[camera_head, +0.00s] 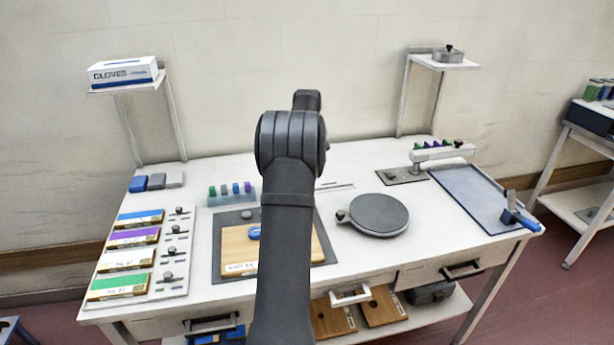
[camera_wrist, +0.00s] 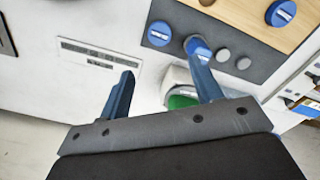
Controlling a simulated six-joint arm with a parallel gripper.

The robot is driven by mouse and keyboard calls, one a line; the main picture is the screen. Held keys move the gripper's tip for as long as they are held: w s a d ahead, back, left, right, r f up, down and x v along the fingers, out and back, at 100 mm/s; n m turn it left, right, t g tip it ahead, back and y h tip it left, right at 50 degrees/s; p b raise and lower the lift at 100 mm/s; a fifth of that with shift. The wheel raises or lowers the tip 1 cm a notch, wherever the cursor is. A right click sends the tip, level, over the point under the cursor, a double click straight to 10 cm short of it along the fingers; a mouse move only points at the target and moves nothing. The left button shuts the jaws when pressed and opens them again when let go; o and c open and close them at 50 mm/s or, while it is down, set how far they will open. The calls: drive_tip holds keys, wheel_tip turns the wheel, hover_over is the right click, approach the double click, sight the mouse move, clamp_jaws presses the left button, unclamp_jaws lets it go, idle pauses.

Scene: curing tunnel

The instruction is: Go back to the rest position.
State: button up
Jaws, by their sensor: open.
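My gripper (camera_wrist: 163,65) shows in the wrist view as two blue fingers spread apart, with nothing held between them. It hangs over the white workbench, and the tip of its right finger overlaps a round blue piece (camera_wrist: 194,42) in the picture; I cannot tell whether they touch. In the head view my arm rises through the middle of the picture and hides the gripper. The arm also covers part of the wooden board (camera_head: 238,250) and its dark mat (camera_head: 218,225).
A rack (camera_head: 218,199) of coloured pieces stands left of my arm, a round grey turntable (camera_head: 379,214) right of it. A white bar on a post (camera_head: 443,152) and a blue-grey tray (camera_head: 465,190) are farther right. Shelves carry a glove box (camera_head: 123,72) and a metal container (camera_head: 448,55).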

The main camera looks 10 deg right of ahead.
idle(0.3)
drive_tip(key=shift+f, duration=4.05)
drive_tip(key=shift+f, duration=1.9)
wheel_tip(320, 180, up, 4)
drive_tip(key=shift+f, duration=0.1)
drive_tip(key=s+d+r, duration=0.7)
drive_tip(key=s+d, duration=0.1)
drive_tip(key=s+a+r, duration=0.2)
drive_tip(key=s+a, duration=0.3)
drive_tip(key=s, duration=0.3)
drive_tip(key=shift+s+r, duration=0.3)
drive_tip(key=shift+r, duration=0.05)
